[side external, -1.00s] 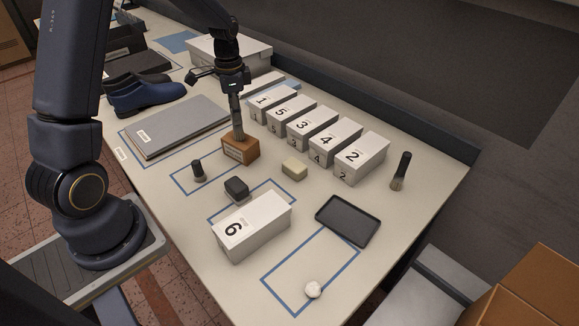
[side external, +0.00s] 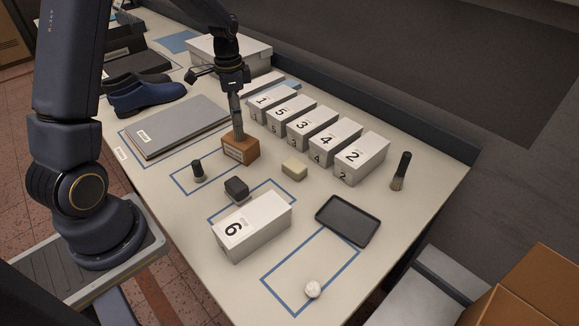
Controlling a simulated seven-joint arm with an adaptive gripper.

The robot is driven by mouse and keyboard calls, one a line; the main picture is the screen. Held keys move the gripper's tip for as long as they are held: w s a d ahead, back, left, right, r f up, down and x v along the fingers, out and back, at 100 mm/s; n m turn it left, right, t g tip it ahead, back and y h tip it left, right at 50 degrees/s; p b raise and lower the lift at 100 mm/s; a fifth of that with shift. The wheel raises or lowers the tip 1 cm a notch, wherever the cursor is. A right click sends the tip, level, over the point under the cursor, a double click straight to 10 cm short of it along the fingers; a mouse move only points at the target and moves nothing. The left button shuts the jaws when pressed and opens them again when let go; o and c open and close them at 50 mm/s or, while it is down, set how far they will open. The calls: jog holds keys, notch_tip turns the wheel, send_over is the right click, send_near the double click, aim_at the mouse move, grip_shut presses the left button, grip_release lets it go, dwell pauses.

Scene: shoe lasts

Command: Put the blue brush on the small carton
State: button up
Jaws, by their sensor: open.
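No brush looks clearly blue. A dark-handled brush (side external: 401,171) stands upright at the right, beyond the numbered boxes. A short dark brush-like piece (side external: 198,171) stands at the left inside a blue outline, and a dark block (side external: 236,189) lies nearer box 6. A small brown box with a label (side external: 240,149) sits mid-table; I cannot tell whether it is the small carton. My gripper (side external: 219,78) is open above and behind it. A grey upright piece (side external: 237,116) rises between the brown box and my gripper; whether they touch is unclear.
White numbered boxes (side external: 315,128) form a row behind the brown box. White box 6 (side external: 252,228), a black tray (side external: 347,220), a cream block (side external: 294,167) and a white ball (side external: 312,289) are nearer.

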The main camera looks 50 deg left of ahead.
notch_tip(320, 180, up, 11)
jog(key=s+d+r+n+t, duration=0.3)
jog(key=s+d+r, duration=0.4)
jog(key=s+d, duration=0.25)
jog(key=s+d+f+n+t, duration=0.1)
jog(key=s+d+n+t, duration=0.1)
jog(key=s+d, duration=0.3)
jog(key=s, duration=0.3)
jog(key=shift+s+d+f+t, duration=0.2)
jog(key=shift+s+d+t, duration=0.05)
jog(key=shift+t, duration=0.05)
